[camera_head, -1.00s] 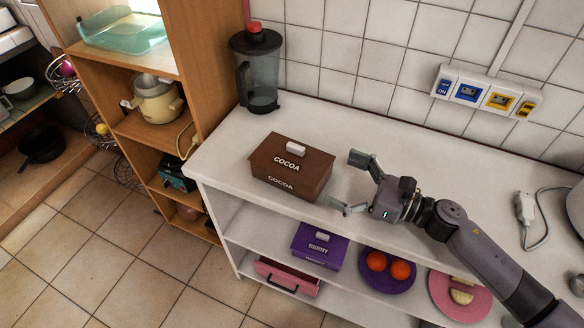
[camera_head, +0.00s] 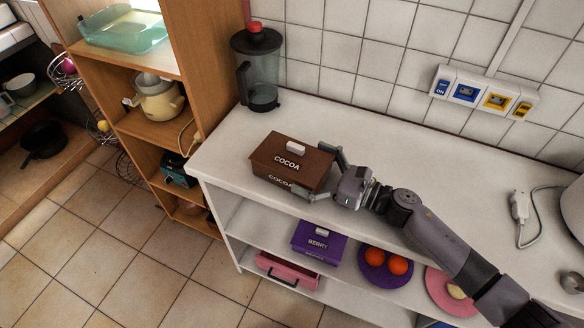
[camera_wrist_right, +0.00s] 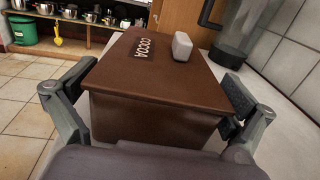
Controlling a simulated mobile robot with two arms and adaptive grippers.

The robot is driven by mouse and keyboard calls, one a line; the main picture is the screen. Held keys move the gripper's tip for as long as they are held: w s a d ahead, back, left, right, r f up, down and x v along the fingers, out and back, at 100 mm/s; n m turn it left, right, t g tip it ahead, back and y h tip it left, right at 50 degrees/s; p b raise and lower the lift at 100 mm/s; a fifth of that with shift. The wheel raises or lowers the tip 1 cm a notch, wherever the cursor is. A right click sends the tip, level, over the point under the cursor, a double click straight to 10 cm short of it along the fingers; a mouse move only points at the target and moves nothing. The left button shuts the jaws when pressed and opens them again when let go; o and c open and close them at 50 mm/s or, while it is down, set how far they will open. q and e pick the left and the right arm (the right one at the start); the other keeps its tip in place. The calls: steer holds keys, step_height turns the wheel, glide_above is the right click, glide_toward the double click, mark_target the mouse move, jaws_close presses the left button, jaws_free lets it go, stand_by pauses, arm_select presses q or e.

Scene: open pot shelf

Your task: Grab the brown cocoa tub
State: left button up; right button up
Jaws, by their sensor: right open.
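The brown cocoa tub (camera_head: 283,163) stands upright on the white counter top near its left end, with a small pale knob on its lid. My right gripper (camera_head: 318,174) is at the tub's right end, its fingers open on either side of that end. In the right wrist view the tub (camera_wrist_right: 150,110) lies between the two fingers (camera_wrist_right: 152,103). The right-hand finger is very close to the tub's side there; I cannot tell whether it touches. My left gripper is not in view.
A blender (camera_head: 260,70) stands behind the tub at the wall. On the shelf below are a purple berry tub (camera_head: 318,243), a purple plate (camera_head: 372,272) with oranges and a pink plate (camera_head: 440,290). A wooden shelf unit (camera_head: 185,60) stands left. The counter (camera_head: 330,125) behind the tub is clear.

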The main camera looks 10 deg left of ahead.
steer(key=shift+r, duration=0.1)
steer(key=c, duration=1.3)
